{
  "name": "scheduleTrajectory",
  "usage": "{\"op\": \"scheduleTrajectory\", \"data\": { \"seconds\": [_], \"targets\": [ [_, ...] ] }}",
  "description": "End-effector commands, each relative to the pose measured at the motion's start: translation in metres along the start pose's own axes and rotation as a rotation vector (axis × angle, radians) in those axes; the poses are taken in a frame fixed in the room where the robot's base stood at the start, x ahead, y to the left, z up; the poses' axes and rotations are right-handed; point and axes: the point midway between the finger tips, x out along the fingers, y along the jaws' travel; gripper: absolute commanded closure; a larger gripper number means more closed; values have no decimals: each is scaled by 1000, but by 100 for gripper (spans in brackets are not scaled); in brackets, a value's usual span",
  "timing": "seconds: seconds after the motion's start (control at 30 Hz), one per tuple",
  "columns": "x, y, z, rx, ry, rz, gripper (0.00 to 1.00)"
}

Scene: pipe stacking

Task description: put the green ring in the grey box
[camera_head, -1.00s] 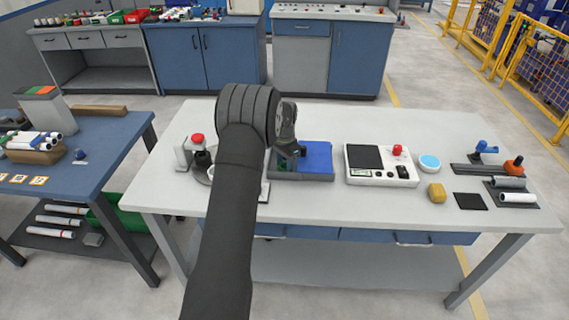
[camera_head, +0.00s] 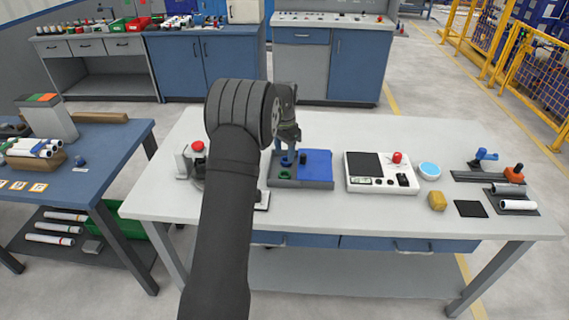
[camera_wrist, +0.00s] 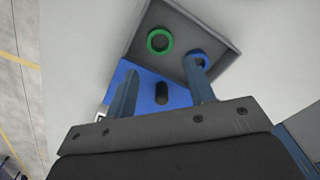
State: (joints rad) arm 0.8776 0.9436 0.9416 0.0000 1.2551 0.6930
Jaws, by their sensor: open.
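The green ring (camera_wrist: 160,41) lies flat inside the grey box (camera_wrist: 222,32), apart from its walls. In the head view, the green ring (camera_head: 285,175) shows near the front of the grey box (camera_head: 305,185). A blue ring (camera_wrist: 197,59) is in the same grey part, partly hidden by my right finger; I cannot tell whether they touch. My gripper (camera_wrist: 163,66) is open over the box, its fingers apart with nothing between the tips. In the head view, my gripper (camera_head: 289,145) points down behind the green ring.
A blue panel (camera_head: 317,162) with a dark peg (camera_wrist: 161,93) adjoins the grey part. A white device with a red button (camera_head: 397,158) stands to the right, and another red button (camera_head: 197,146) to the left. The table front (camera_head: 330,215) is clear.

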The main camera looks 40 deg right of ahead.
Motion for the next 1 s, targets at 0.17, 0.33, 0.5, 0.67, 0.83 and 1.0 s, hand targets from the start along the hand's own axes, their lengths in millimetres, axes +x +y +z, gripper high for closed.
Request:
{"op": "scheduleTrajectory", "data": {
  "seconds": [0.17, 0.33, 0.5, 0.67, 0.83, 1.0],
  "targets": [
    [-23, 0, 0, 0, 0, 0, 51],
    [-29, 0, 0, 0, -1, 1, 51],
    [-29, 0, 0, 0, -1, 1, 51],
    [-27, 0, 0, 0, -2, 1, 51],
    [-9, 0, 0, 0, -3, 3, 51],
    [23, 1, 1, 0, -4, 3, 51]
  ]
}}
